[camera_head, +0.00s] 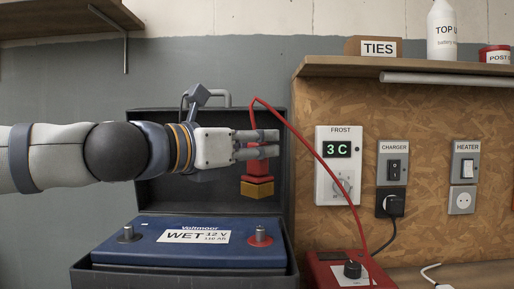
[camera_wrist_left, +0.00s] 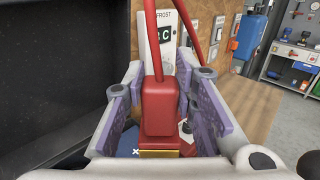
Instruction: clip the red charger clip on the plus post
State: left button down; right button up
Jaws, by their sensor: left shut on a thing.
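My left gripper (camera_head: 268,144) comes in from the left and is shut on the red charger clip (camera_head: 259,167). The clip hangs upright with its brass-coloured jaw (camera_head: 257,187) at the bottom. In the left wrist view the red clip (camera_wrist_left: 159,105) sits between the two finger pads. The blue battery (camera_head: 185,243) stands in an open dark case. Its post with the red ring, the plus post (camera_head: 260,236), is at the right, below the clip and apart from it. The other post (camera_head: 129,234) is at the left. My right gripper is not in view.
The raised case lid (camera_head: 160,195) stands behind the clip. A red cable (camera_head: 318,150) loops from the clip to the red charger (camera_head: 350,271) at the right. A thermostat (camera_head: 338,165), sockets and a shelf (camera_head: 400,68) are on the wall.

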aim_at(249, 194)
pick_arm(q)
jog(key=shift+w+d, duration=0.4)
jog(key=shift+s+a+r, duration=0.15)
jog(key=shift+s+a, duration=0.05)
jog(key=shift+r, duration=0.2)
jog(key=f+b, duration=0.1)
jog(key=f, duration=0.3)
jog(key=shift+w+f, duration=0.15)
jog(key=shift+w, duration=0.05)
jog(key=shift+s+f+b, duration=0.15)
jog(key=shift+f+b, duration=1.4)
jog(key=shift+f, duration=0.85)
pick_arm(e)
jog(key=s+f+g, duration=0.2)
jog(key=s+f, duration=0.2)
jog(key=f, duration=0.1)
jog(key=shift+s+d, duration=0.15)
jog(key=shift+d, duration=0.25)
pick_arm(q)
jog(key=c, duration=1.2)
grip_release()
